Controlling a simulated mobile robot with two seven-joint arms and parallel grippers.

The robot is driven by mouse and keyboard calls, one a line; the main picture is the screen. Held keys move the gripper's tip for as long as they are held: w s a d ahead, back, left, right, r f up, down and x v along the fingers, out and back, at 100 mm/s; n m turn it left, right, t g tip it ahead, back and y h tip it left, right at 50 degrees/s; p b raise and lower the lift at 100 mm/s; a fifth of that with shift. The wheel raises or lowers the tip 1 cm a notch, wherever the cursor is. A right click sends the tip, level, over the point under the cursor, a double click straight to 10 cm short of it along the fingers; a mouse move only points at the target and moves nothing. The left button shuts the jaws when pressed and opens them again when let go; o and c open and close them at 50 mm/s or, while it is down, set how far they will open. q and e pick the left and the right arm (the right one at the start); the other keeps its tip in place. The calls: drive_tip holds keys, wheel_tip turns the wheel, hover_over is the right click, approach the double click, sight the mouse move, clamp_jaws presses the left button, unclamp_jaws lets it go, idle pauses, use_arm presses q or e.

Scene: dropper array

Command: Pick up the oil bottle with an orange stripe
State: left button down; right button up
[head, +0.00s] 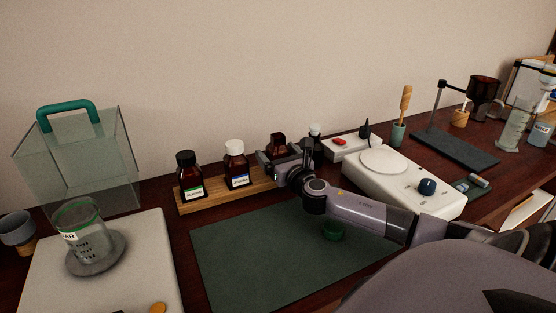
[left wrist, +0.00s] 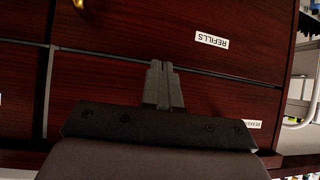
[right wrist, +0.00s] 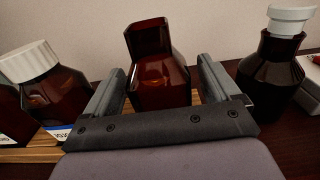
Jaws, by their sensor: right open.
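Brown bottles stand at the back of the desk. One has a black cap and green-edged label (head: 190,178), one a white cap and blue label (head: 236,165). An amber bottle with an angular top (head: 278,145) is third along; its label is hidden. I see no orange stripe. My right gripper (head: 281,160) is open at this third bottle. In the right wrist view the bottle (right wrist: 159,75) stands between the spread fingers (right wrist: 158,90); contact is unclear. My left gripper (left wrist: 163,85) is shut and empty, in front of dark wooden drawers.
The bottles are on a wooden rack (head: 222,197). A dark bottle with a pale stopper (right wrist: 284,70) is close right of the right gripper. A white stirrer plate (head: 400,185) stands farther right.

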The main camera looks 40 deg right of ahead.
drive_tip(key=c, duration=1.5)
drive_tip(key=shift+r, duration=0.1)
